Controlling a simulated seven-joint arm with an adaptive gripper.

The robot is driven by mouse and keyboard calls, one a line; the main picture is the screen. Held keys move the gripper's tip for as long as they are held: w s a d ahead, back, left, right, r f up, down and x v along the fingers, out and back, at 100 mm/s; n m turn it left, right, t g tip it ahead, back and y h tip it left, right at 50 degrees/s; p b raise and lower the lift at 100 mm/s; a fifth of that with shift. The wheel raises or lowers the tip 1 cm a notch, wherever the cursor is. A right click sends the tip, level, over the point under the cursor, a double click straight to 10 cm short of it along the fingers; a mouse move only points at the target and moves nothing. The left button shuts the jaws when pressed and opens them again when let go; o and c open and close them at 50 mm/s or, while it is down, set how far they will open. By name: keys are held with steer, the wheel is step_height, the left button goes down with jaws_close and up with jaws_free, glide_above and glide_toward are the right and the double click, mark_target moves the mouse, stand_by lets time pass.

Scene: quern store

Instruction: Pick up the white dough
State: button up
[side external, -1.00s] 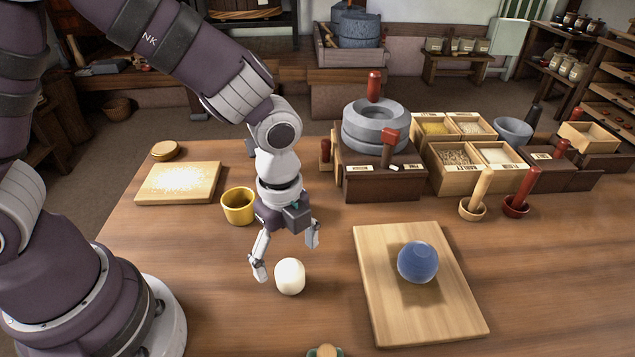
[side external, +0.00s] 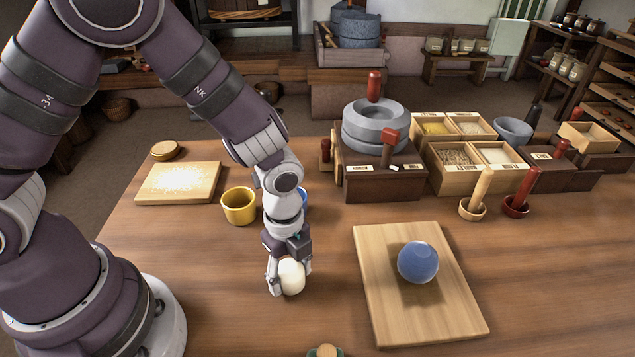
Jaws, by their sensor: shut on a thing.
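The white dough (side external: 291,275) is a small smooth rounded lump on the wooden table, left of the cutting board. My gripper (side external: 289,283) points down over it, with one finger on its left side and the other on its right. The fingers are closed against the dough. Its upper part is hidden by the gripper. I see no clear gap between the dough and the table.
A wooden board (side external: 381,318) with a blue ball (side external: 417,262) lies to the right. A floured board (side external: 205,183) lies back left. A stone quern (side external: 376,128) and grain boxes stand behind.

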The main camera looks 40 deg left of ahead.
steer(key=shift+c, duration=0.9)
steer(key=shift+r, duration=0.15)
